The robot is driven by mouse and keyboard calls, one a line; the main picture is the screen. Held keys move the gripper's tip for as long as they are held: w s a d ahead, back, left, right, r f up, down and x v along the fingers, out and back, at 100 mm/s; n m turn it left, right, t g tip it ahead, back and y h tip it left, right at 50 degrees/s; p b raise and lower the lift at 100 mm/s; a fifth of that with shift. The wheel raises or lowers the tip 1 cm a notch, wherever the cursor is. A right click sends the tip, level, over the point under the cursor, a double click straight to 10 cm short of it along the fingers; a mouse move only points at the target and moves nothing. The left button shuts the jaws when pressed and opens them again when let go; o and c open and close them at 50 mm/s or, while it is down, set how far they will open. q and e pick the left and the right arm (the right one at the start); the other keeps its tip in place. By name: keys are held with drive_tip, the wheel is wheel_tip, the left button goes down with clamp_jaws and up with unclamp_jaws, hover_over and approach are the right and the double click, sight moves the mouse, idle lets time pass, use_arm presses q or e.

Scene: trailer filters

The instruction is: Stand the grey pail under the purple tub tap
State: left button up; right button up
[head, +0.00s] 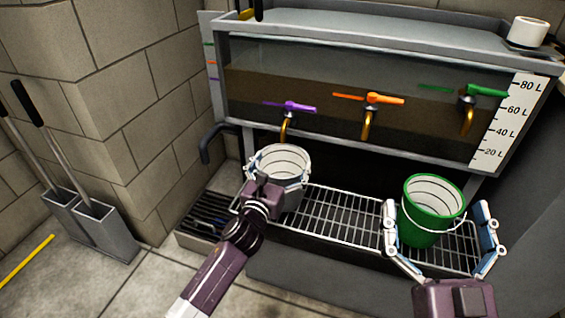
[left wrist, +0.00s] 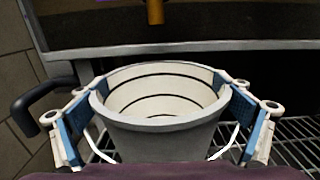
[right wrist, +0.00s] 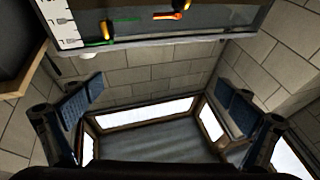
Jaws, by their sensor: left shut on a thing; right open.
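The grey pail (head: 292,198) is upright at the left end of the wire rack, near the purple tap (head: 289,107). My left gripper (head: 276,182) is shut on it, one finger on each side, as the left wrist view shows. There the pail (left wrist: 160,138) looks empty, with dark rings inside. The brass spout (left wrist: 155,12) shows above and beyond its far rim. I cannot tell whether the pail's base touches the rack. My right gripper (head: 438,228) is open, at the right, in front of the green pail (head: 423,235); the right wrist view shows nothing between its fingers.
The wire rack (head: 345,218) is bare between the pails. Above it, the tub (head: 330,100) holds brown liquid and carries an orange tap (head: 369,100) and a green tap (head: 468,98). A dark bent pipe (head: 207,145) stands out left of the grey pail.

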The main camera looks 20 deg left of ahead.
use_arm(q)
drive_tip(key=o, duration=1.3)
